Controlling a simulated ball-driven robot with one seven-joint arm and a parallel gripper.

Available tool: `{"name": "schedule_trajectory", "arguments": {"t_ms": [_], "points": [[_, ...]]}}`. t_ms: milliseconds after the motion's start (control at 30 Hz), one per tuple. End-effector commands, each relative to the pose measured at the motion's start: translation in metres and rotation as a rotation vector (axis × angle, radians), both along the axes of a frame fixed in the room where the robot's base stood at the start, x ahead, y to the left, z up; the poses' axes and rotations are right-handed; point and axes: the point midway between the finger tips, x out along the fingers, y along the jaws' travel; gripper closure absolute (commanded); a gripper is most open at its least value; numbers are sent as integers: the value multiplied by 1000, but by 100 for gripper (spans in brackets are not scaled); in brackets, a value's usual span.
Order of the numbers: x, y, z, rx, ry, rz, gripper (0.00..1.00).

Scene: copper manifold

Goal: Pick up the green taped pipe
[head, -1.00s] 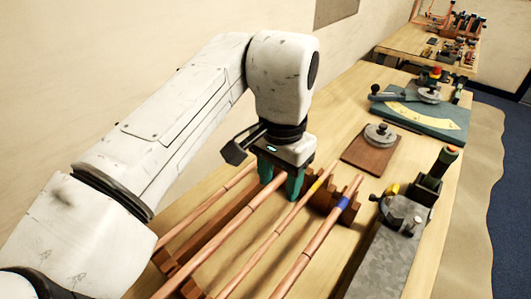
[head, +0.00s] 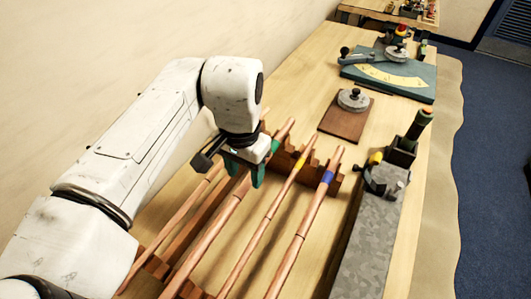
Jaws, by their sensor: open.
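The green taped pipe (head: 228,208) is a long copper pipe lying in wooden notched racks, with a green band (head: 275,146) near its far end. In the head view it is second from the left among the pipes. My gripper (head: 245,175) has green fingertips pointing down, one on each side of the pipe's line, a little nearer than the green band. The gripper is open. The pipe appears to pass between the fingers, but whether they touch it is unclear. The gripper hides part of the pipe.
A yellow-banded pipe (head: 268,217) and a blue-banded pipe (head: 305,226) lie close on the right; another pipe (head: 180,213) lies on the left.

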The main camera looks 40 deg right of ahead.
Motion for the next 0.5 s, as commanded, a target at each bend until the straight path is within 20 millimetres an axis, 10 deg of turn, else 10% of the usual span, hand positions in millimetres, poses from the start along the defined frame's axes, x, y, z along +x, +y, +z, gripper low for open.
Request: {"name": "schedule_trajectory", "arguments": {"t_ms": [500], "points": [[1,2,-32,0,0,0,48]]}}
